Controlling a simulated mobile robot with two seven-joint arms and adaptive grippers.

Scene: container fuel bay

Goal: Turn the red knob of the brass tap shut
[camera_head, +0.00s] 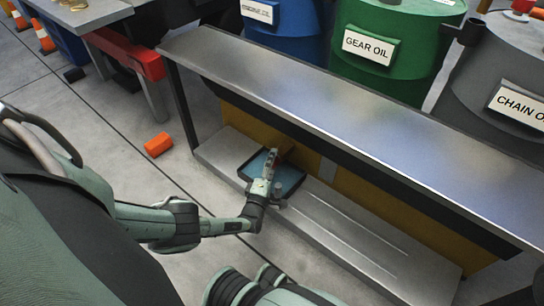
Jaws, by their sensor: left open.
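My left gripper (270,158) reaches in from the left, under the metal shelf and over the drip tray, and is open. It stands in front of a small brownish-yellow shape (286,149) just above the tray's back edge. This may be the brass tap, but it is too small and too covered to be sure. No red knob can be made out; the gripper or the shelf may hide it. I cannot tell whether the gripper touches anything. My right gripper is not in view.
The dark-rimmed tray (298,190) with a blue inside sits on a low grey ledge (345,235). The metal shelf (330,90) overhangs it. Blue, green (395,45) and grey (490,75) drums stand behind. An orange piece (158,144) lies on the open floor at left.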

